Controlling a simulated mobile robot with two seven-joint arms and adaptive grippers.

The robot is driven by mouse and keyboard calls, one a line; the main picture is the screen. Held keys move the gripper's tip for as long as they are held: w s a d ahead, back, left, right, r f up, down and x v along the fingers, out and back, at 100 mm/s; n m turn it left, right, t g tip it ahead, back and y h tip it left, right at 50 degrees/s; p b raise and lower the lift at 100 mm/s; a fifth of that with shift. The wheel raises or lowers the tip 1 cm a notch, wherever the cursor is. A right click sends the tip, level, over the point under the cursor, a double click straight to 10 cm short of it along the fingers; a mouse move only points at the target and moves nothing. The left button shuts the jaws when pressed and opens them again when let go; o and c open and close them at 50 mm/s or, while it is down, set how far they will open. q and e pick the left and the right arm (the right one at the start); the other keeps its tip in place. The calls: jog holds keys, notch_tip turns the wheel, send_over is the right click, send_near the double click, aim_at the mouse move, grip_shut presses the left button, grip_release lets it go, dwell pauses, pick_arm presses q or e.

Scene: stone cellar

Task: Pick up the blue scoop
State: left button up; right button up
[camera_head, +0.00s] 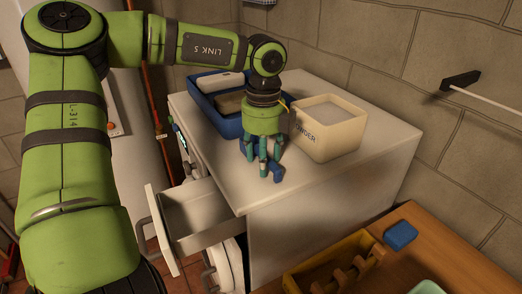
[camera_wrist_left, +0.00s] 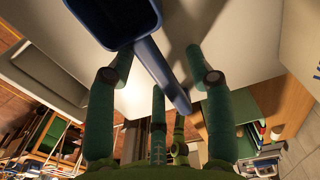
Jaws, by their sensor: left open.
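The blue scoop (camera_head: 276,173) is on the white top of the machine, mostly hidden behind the fingers of my left gripper (camera_head: 262,165) in the head view. In the left wrist view the scoop (camera_wrist_left: 164,76) shows its hollow bowl at the top and its handle pointing down the picture. My left gripper (camera_wrist_left: 163,66) is open, with teal fingers on both sides of the handle. I cannot tell whether any finger touches it. My right gripper is not in view.
A cream box (camera_head: 328,143) of powder stands close right of the gripper. A blue tub (camera_head: 229,127) holding containers stands behind. An open drawer (camera_head: 190,212) juts out at the front left. A yellow crate (camera_head: 299,284) and blue block (camera_head: 401,235) are on the wooden table.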

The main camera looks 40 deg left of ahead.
pick_arm(q)
jog(key=c, duration=1.1)
jog(key=shift+o, duration=0.2)
jog(key=shift+r, duration=0.15)
